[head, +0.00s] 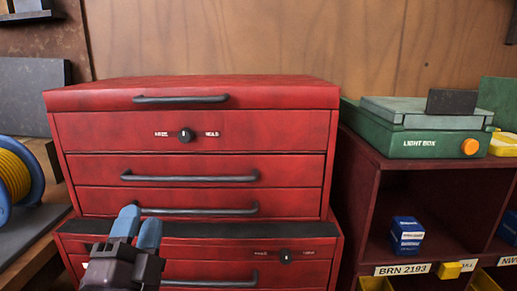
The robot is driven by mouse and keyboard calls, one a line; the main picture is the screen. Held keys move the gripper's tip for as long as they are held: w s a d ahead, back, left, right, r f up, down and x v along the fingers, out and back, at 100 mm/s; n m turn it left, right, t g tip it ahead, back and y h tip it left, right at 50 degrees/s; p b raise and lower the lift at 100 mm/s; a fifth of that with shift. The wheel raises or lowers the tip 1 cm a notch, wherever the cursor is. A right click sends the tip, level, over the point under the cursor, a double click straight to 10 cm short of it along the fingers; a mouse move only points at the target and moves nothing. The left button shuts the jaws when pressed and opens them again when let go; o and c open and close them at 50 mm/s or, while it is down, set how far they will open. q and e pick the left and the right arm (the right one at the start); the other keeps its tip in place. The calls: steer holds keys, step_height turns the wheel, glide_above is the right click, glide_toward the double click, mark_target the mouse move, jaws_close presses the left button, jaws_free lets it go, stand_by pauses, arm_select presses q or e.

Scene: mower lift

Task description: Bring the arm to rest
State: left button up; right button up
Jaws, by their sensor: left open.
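My left gripper (137,228) is at the lower left of the head view, with its two blue fingertips pointing up and away from me. The fingers stand a little apart and nothing shows between them. It is in front of the red tool chest (190,132), and its fingertips overlap the lowest handle (205,211) of the upper chest in the picture. I cannot tell whether they touch it. The chest's drawers look shut. My right gripper is not in view.
A lower red drawer unit (300,272) stands under the chest. At right, a dark red shelf (372,210) carries a green light box (400,142) and holds a blue box (407,236). A yellow cable reel (14,178) is at the left. A wooden wall (250,40) closes the back.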

arm_select(q)
steer(key=s+a+f+n+g+p, duration=0.2)
steer(key=s+f+n+g, duration=0.1)
steer(key=f, duration=0.6)
steer(key=s+a+f+n+g+p, duration=0.2)
steer(key=s+a+f+n+g, duration=0.15)
steer(key=f, duration=0.55)
arm_select(e)
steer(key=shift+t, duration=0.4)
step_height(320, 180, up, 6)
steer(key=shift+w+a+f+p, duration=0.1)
steer(key=shift+p, duration=0.7)
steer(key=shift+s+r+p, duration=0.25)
steer(key=shift+p, duration=0.4)
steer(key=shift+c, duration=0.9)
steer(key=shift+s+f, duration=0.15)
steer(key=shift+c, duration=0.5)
arm_select(q)
steer(key=s+a+f+n+g, duration=0.3)
steer(key=s+f+n+g, duration=0.3)
steer(key=s+f, duration=1)
steer(key=shift+s+f+n+g+y, duration=0.2)
steer(key=shift+s+n+g+y, duration=0.2)
steer(key=shift+s, duration=0.4)
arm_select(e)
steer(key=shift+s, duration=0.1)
